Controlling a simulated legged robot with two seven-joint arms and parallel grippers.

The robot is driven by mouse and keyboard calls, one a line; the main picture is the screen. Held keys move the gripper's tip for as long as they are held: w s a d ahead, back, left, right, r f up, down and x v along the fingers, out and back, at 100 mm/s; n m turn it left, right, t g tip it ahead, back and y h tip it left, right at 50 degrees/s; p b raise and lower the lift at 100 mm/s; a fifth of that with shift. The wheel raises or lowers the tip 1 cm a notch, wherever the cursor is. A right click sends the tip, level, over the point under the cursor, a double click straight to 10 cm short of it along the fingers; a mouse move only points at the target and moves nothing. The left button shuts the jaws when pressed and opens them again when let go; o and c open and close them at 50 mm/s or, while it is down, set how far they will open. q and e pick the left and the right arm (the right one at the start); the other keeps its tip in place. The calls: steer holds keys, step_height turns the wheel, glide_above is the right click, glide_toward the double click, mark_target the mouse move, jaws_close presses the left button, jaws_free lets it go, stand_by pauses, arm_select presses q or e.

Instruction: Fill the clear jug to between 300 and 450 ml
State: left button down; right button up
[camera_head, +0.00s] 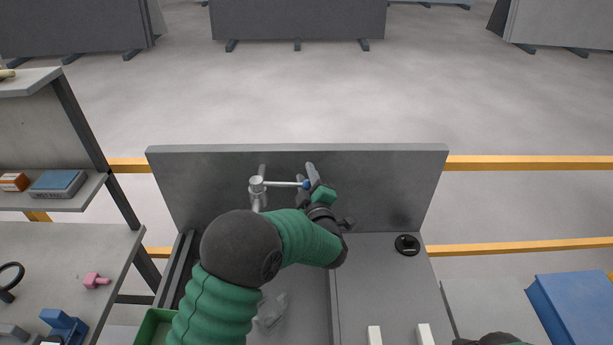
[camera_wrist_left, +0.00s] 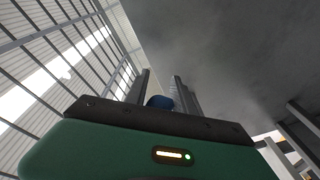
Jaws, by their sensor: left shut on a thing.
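The clear jug (camera_head: 271,312) stands low in the sink basin, partly behind my left arm; its water level and marks cannot be read. A metal tap (camera_head: 257,190) rises at the back of the basin, with a thin lever reaching right to a blue end knob (camera_head: 306,184). My left gripper (camera_head: 310,178) is at that knob, shut on it. The left wrist view shows the blue knob (camera_wrist_left: 160,102) between its two fingers (camera_wrist_left: 161,95). My right gripper is not in view.
A grey splashback (camera_head: 390,180) stands behind the tap. A black round fitting (camera_head: 407,244) and two white blocks (camera_head: 400,335) are on the worktop at right. A shelf unit (camera_head: 60,240) stands at left, a green bin (camera_head: 152,327) beside the basin, and a blue box (camera_head: 575,305) at far right.

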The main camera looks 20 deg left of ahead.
mark_target(307, 184)
arm_select(q)
steer(key=shift+s+d+f+m+t+h+b, duration=0.15)
steer(key=shift+s+m+t+h+b, duration=0.25)
steer(key=shift+b, duration=0.5)
steer(key=shift+s+d+r+m+t+h+b, duration=0.15)
steer(key=shift+s+m+h+b, duration=0.2)
steer(key=shift+s+h+b, duration=0.4)
steer(key=shift+s+d+f+m+t+h+b, duration=0.15)
steer(key=shift+s+m+h+b, duration=0.2)
steer(key=shift+b, duration=0.65)
steer(key=shift+s, duration=0.15)
steer(key=shift+s+r, duration=0.15)
steer(key=shift+r, duration=0.15)
steer(key=c, duration=1.5)
jaws_free()
steer(key=o, duration=0.4)
steer(key=shift+s+d, duration=0.1)
steer(key=shift+s, duration=0.15)
steer(key=shift+o, duration=0.2)
steer(key=shift+w, duration=0.1)
